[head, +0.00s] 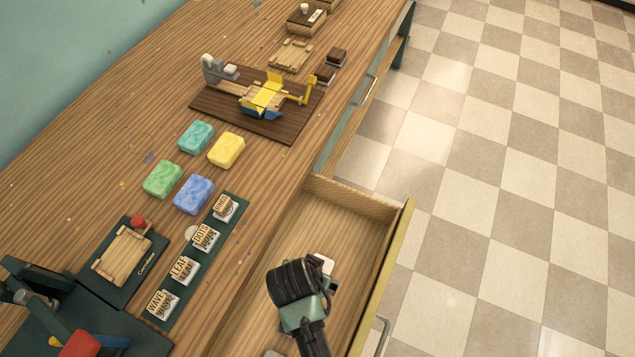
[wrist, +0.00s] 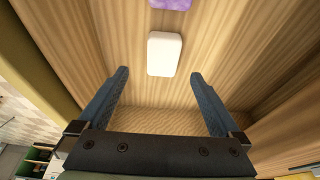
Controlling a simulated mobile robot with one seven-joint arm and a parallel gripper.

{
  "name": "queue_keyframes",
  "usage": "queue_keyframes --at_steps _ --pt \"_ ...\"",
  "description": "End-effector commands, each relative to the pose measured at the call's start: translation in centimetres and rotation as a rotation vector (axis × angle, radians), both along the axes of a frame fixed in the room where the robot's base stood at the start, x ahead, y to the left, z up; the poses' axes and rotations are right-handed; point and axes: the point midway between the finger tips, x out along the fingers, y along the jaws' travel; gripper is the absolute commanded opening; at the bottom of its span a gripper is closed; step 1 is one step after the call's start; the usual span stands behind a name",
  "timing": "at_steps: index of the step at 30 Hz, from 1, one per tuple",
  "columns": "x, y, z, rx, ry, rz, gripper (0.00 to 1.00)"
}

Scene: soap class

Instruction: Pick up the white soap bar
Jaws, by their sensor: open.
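The white soap bar (wrist: 164,54) lies flat on the wooden bottom of the open drawer (wrist: 250,60). In the head view only part of the white bar (head: 324,263) shows past my gripper (head: 303,290), which hides the rest. In the wrist view my gripper (wrist: 160,100) is open, with its two blue fingers apart and nothing between them. The bar appears beyond the fingertips, roughly centred between them. I cannot tell the height of the fingers above the drawer bottom.
A purple bar (wrist: 170,4) lies just beyond the white bar. The drawer's front wall (head: 392,262) and back end wall (head: 350,198) stand around my gripper. Several coloured soap bars, including a yellow one (head: 227,150), and stamp blocks (head: 205,238) sit on the wooden counter (head: 60,190).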

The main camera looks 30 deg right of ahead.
Motion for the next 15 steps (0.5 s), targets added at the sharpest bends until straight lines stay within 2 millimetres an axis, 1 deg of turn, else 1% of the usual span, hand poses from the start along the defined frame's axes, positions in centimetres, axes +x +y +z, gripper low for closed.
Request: queue_keyframes --at_steps 1,3,8,11,15 --pt "0.2 -0.2 -0.9 0.000 0.000 0.000 1.00" --pt "0.4 -0.4 -1.5 0.001 -0.001 0.000 1.00" --pt "0.6 -0.6 -2.3 0.000 -0.002 0.002 1.00" --pt "0.9 -0.8 -3.3 0.000 -0.002 0.002 1.00" --pt "1.5 -1.2 -5.2 0.000 -0.002 0.001 1.00"
